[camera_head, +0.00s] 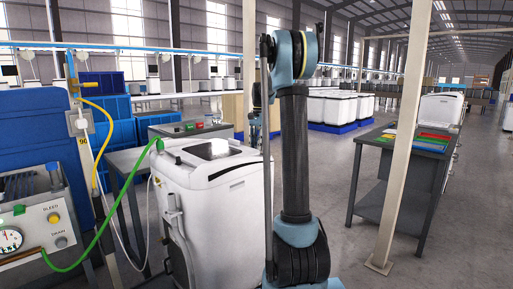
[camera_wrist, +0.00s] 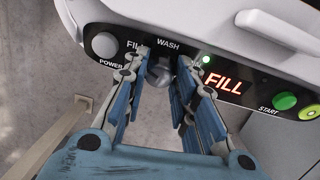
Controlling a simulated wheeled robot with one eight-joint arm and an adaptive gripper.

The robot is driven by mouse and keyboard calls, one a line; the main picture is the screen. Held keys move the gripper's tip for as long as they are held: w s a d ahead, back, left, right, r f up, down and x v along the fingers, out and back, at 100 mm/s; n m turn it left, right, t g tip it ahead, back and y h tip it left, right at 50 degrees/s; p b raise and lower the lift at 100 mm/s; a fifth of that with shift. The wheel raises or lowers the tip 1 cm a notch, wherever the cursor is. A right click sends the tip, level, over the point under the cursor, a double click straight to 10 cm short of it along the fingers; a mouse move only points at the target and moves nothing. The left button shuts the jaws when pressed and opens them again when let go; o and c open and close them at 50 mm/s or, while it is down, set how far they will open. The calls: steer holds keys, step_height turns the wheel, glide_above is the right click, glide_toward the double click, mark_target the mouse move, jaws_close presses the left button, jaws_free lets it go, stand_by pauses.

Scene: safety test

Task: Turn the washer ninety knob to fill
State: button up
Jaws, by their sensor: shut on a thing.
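In the wrist view, the grey round knob (camera_wrist: 158,76) sits on the washer's dark control panel (camera_wrist: 240,72). My gripper (camera_wrist: 161,60) has its two blue-grey fingers on either side of the knob, shut on it. The label WASH stands above the knob. The label to its left, reading FIL, is partly hidden by a finger. The red display (camera_wrist: 222,84) reads FILL, and a small green light (camera_wrist: 206,60) is lit beside it. The knob's pointer mark cannot be made out. My gripper is not visible in the head view.
A white POWER button (camera_wrist: 104,45) lies left of the knob, and a green START button (camera_wrist: 285,101) lies right. In the head view, a white machine (camera_head: 208,222) stands behind my arm, with a green hose (camera_head: 120,200) beside it. A pole (camera_head: 405,140) stands right.

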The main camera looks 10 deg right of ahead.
steer(key=shift+m, duration=0.5)
steer(key=o, duration=0.8)
steer(key=r, duration=0.4)
steer(key=w+r, duration=0.1)
steer(key=r, duration=0.3)
steer(key=w+d+r, duration=0.1)
steer(key=r, duration=0.2)
steer(key=shift+r, duration=0.4)
